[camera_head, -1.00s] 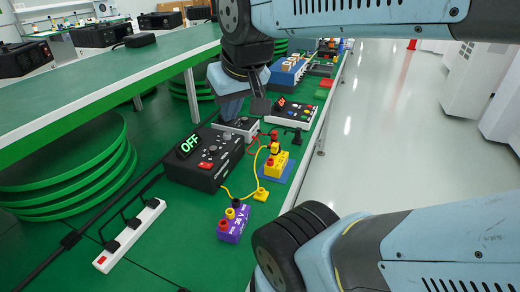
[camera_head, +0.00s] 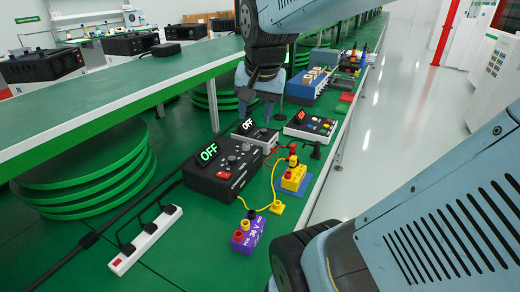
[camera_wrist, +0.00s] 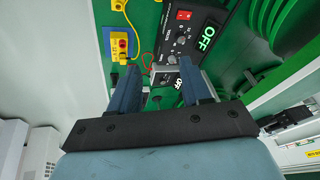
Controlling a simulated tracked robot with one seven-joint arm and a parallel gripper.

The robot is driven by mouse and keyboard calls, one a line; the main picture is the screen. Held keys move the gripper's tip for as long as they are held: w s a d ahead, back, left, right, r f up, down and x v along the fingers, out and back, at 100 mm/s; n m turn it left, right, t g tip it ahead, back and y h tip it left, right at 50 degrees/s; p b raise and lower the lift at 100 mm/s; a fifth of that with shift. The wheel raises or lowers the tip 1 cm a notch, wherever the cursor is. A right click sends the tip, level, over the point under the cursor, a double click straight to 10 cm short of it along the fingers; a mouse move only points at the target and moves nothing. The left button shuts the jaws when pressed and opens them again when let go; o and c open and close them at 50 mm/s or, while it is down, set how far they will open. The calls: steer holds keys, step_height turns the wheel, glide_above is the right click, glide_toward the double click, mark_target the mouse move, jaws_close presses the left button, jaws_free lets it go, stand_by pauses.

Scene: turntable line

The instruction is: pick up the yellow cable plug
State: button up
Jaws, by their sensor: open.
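The yellow cable plug (camera_head: 277,208) lies on the green bench beside the purple block (camera_head: 248,234), at the end of a yellow cable (camera_head: 273,180). In the wrist view a yellow piece that looks like this plug (camera_wrist: 118,5) shows at the top edge, partly cut off. The yellow block (camera_head: 293,177) stands on a blue base; it also shows in the wrist view (camera_wrist: 122,44). My gripper (camera_head: 257,103) is open and empty, above the small meter box, farther back than the plug. In the wrist view its fingers (camera_wrist: 160,75) point toward the bench, apart from the plug.
A black OFF unit (camera_head: 222,172) stands left of the plug. A white power strip (camera_head: 146,240) lies farther left. A control box (camera_head: 310,126) stands behind the yellow block. A raised green shelf (camera_head: 110,100) runs along the left. The aisle floor (camera_head: 370,150) at right is clear.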

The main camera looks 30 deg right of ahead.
steer(key=shift+o, duration=0.9)
steer(key=w+d+f+m+g, duration=0.1)
steer(key=w+d+f+m, duration=0.1)
steer(key=w+d+m, duration=0.3)
steer(key=shift+f+m, duration=0.35)
steer(key=shift+m, duration=0.15)
steer(key=m+g, duration=0.3)
steer(key=m, duration=1.3)
glide_above(293, 157)
steer(key=s, duration=0.1)
step_height(293, 157, down, 14)
steer(key=shift+y, duration=0.3)
step_height(293, 157, down, 7)
steer(key=shift+d+r, duration=0.1)
steer(key=shift+d, duration=0.05)
steer(key=shift+w+a+f, duration=0.1)
steer(key=shift+w+f, duration=0.05)
steer(key=shift+f, duration=0.9)
steer(key=shift+w+a+f, duration=0.1)
steer(key=shift+f, duration=1)
steer(key=shift+w+a+f, duration=0.1)
steer(key=shift+w+f, duration=0.05)
steer(key=shift+f, duration=0.9)
steer(key=c, duration=1)
